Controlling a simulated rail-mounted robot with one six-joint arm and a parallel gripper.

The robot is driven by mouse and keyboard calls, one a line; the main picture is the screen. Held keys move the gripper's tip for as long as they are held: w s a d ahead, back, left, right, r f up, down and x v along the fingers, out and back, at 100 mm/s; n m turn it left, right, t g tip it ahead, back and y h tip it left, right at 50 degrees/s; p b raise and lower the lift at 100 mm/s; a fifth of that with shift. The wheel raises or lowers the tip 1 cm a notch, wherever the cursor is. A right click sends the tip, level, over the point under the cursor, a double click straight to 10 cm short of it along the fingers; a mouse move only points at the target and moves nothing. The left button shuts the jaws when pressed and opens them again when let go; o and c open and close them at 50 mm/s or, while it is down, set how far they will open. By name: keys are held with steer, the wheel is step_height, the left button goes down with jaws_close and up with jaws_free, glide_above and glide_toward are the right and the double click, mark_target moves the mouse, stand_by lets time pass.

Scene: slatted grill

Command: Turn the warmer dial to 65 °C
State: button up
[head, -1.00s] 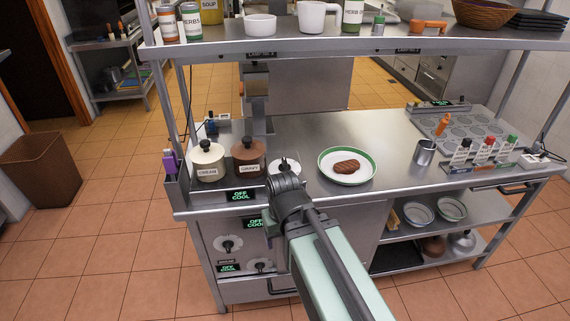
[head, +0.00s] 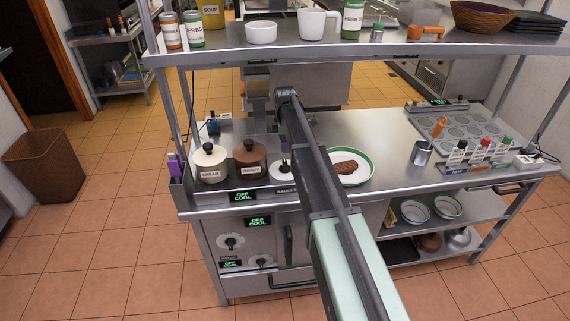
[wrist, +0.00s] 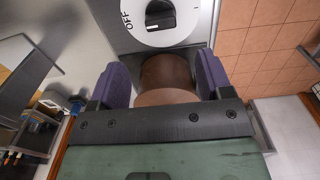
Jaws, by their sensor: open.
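My gripper (wrist: 163,74) shows in the wrist view with its two purple fingers apart. A brown rounded thing (wrist: 166,75) shows between them; I cannot tell whether they touch it. Beyond the fingers is a white dial (wrist: 165,32) marked OFF, with a black knob (wrist: 158,15) on a grey panel. In the head view, white dials with dark knobs sit on the front panel, one upper (head: 230,242) and one lower (head: 262,262). Green displays (head: 257,222) nearby read OFF COOL.
The cream pot (head: 211,165) and brown gravy pot (head: 250,161) stand at the counter's left. A plate (head: 366,176) with brown meat lies right of my arm. A metal cup (head: 421,153) and sauce bottles (head: 480,150) stand farther right. A loaded shelf (head: 420,53) spans above.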

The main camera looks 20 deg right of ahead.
mark_target(285, 162)
step_height(285, 162, down, 10)
steer(key=b, duration=0.9)
steer(key=shift+f+b, duration=0.25)
steer(key=shift+b, duration=0.15)
steer(key=shift+r, duration=0.15)
steer(key=shift+c, duration=0.4)
steer(key=c, duration=0.8)
steer(key=shift+c, duration=0.2)
